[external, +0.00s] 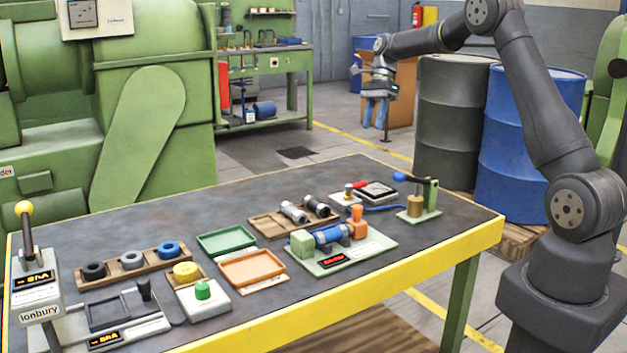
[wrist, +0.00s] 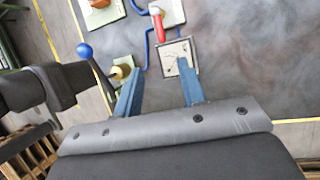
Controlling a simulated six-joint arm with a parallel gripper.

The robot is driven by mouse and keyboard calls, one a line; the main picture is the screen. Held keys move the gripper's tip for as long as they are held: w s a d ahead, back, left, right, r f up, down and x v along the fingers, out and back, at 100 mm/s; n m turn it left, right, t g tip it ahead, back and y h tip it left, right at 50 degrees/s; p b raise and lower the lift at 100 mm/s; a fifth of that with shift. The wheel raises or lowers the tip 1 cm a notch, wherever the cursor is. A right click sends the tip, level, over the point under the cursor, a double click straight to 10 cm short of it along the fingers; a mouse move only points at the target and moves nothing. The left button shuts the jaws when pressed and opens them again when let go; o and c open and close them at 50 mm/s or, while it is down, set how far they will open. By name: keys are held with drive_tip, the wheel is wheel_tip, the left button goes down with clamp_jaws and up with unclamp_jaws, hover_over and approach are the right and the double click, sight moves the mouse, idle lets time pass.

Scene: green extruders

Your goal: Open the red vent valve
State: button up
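The red vent valve (external: 359,185) sits on a small pale base near the far edge of the table, with a brass body beside its red lever. In the wrist view the red lever (wrist: 158,27) is near the top, beyond the fingertips, on a white plate. My gripper (external: 376,116) is high above and beyond the table's far side, fingers pointing down. The wrist view shows my gripper (wrist: 159,68) with its two blue fingers apart and nothing between them. It does not touch the valve.
A square gauge (wrist: 179,56) stands beside the valve, joined by blue tubing (wrist: 147,42). A blue-knobbed lever (external: 401,177) on a green base rises to the right. A blue cylinder fixture (external: 331,234) and wooden tray (external: 268,225) lie nearer. Bare tabletop (wrist: 245,50) lies beyond the gauge.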

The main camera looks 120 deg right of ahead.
sight(357, 185)
drive_tip(key=x, duration=1.6)
clamp_jaws()
